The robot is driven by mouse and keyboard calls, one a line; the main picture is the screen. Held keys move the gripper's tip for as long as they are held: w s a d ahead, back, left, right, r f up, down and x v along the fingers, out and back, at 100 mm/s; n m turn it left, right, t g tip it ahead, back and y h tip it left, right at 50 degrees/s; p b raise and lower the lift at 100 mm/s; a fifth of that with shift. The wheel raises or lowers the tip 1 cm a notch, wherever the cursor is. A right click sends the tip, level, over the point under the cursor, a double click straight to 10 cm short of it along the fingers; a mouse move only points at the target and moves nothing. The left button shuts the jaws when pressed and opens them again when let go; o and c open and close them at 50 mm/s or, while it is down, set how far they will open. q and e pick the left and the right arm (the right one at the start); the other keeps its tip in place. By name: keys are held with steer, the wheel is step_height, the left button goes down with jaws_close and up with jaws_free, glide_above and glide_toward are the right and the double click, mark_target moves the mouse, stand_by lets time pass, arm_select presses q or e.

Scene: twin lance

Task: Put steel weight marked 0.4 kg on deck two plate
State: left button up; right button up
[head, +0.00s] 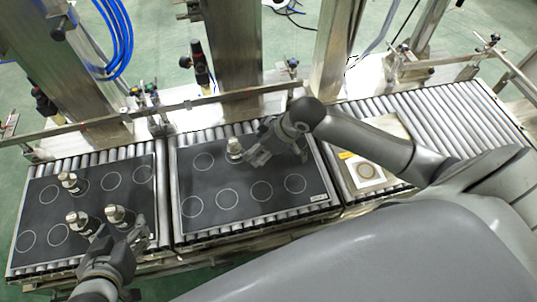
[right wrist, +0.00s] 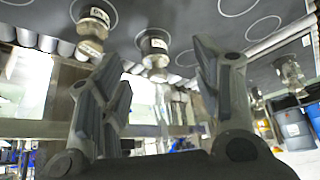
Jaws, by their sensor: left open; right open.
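A steel weight (head: 235,150) stands on the middle dark plate (head: 215,172), which has several white circles. Three more weights, one at the back (head: 69,182) and two in front (head: 77,221) (head: 117,216), stand on the left dark plate (head: 88,190). I cannot read which is 0.4 kg or which plate is deck two. My right gripper (head: 256,156) is open beside the middle plate's weight. My left gripper (head: 106,250) is open near the left plate's front weights. The upside-down right wrist view shows weights (right wrist: 94,27) (right wrist: 154,46) beyond my open right fingers.
A light board with a round mark (head: 368,172) lies on the right rollers, partly behind my right arm. Bare rollers (head: 465,115) continue to the right. Metal posts (head: 232,45) and a rail stand behind the plates. Several circles on the middle plate's front are clear.

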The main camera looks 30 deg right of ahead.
steer(key=s+a+r+m+t+y, duration=0.1)
steer(key=s+a+r+t, duration=0.1)
steer(key=s+a, duration=0.35)
steer(key=s+d+r+m+t+h, duration=0.1)
steer(key=m, duration=0.1)
steer(key=s+d+r+m+t+h, duration=0.1)
steer(key=s+r+t, duration=0.1)
steer(key=shift+s+d+r+m+h, duration=0.1)
steer(key=shift+d+m+h, duration=0.2)
steer(key=shift+m+h, duration=0.1)
steer(key=shift+s, duration=0.1)
